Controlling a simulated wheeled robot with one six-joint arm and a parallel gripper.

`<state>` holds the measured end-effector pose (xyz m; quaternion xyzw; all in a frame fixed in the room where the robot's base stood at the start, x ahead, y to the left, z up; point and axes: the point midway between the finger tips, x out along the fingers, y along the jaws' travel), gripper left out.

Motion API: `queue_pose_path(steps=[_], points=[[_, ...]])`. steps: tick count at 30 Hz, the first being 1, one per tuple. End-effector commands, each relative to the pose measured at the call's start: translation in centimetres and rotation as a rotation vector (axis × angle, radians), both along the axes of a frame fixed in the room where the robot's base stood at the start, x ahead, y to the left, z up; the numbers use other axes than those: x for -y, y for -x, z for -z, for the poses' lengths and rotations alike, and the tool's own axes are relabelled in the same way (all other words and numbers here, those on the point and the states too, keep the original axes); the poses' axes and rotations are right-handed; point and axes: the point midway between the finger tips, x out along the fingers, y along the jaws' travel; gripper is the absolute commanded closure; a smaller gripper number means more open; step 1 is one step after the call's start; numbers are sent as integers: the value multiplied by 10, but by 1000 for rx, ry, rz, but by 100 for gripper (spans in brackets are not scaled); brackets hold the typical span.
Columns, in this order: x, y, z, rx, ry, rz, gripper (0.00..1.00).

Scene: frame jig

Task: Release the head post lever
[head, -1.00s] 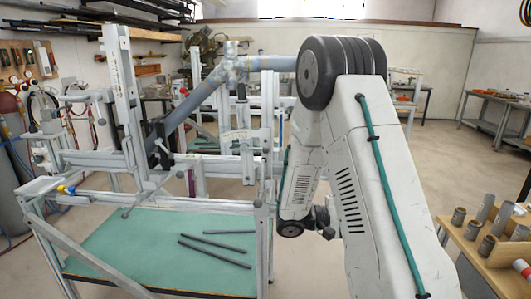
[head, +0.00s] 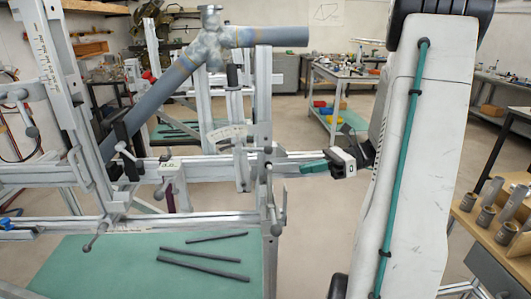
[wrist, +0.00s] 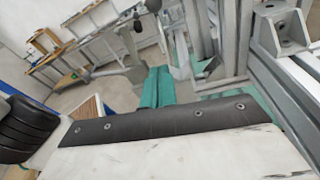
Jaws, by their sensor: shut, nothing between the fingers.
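The frame jig fills the left and middle of the head view, with a long horizontal rail (head: 208,170). A grey post (head: 263,95) stands at its right, with a ball-ended lever (head: 271,190) hanging low beside it. Other clamp levers (head: 122,150) sit further left; I cannot tell for sure which is the head post lever. My gripper (head: 303,168) points left toward the jig's right end, its teal fingers together and empty. A small gap seems to separate them from the post. The fingers also show in the wrist view (wrist: 153,88), with grey jig parts to their right.
A blue-grey tube frame (head: 165,88) is held above the rail. Dark rods (head: 205,268) lie on the green lower shelf (head: 100,265). A wooden holder with metal cylinders (head: 490,215) stands at right. Open floor (head: 310,225) lies between jig and arm.

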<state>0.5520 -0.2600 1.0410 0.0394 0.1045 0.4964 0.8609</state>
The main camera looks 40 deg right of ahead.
Motion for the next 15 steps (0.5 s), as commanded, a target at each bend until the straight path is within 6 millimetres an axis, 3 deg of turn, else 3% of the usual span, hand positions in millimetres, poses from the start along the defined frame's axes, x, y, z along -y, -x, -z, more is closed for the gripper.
queue_pose_path(steps=[15], points=[[-6, -9, -3, 17, -5, 23, 100]])
